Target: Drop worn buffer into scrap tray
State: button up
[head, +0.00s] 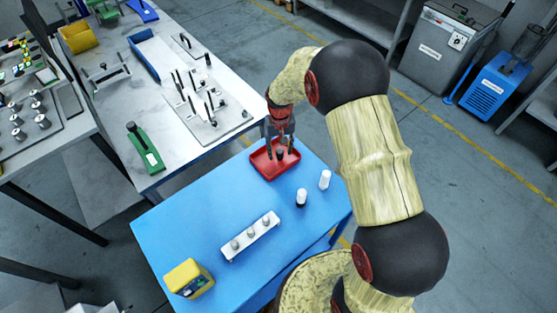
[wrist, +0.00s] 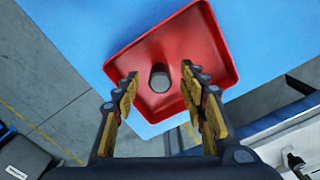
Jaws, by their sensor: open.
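The red scrap tray (head: 261,172) sits on the far corner of the blue table. In the wrist view the tray (wrist: 192,38) fills the upper middle. A dark grey cylinder, which looks like the worn buffer (wrist: 160,78), is inside the tray's outline, between my fingers in the picture. I cannot tell whether its base touches the tray floor. My gripper (head: 281,143) is over the tray, pointing down. In the wrist view my gripper (wrist: 160,95) is open, with a clear gap between each finger and the cylinder.
On the blue table (head: 180,228) stand a white holder (head: 251,237) with several grey pieces, a yellow box (head: 188,278), a white-and-black cylinder (head: 301,198) and a white cylinder (head: 325,180). A grey workbench (head: 150,105) with a pegged plate (head: 208,110) and a green tool (head: 146,150) adjoins behind.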

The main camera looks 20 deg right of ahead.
notch_tip(320, 180, up, 12)
dwell(0.5)
dwell(0.3)
jog(key=s+r+t+b, duration=0.1)
jog(key=s+r+t, duration=0.1)
jog(key=s+r, duration=0.4)
jog(key=s+r+n+t+b, duration=0.1)
jog(key=s+r, duration=0.4)
jog(key=s, duration=0.8)
jog(key=s+r+t+b, duration=0.1)
jog(key=s+r+t, duration=0.1)
jog(key=s+r, duration=0.4)
jog(key=shift+s+r+t, duration=0.3)
jog(key=shift+s, duration=1.4)
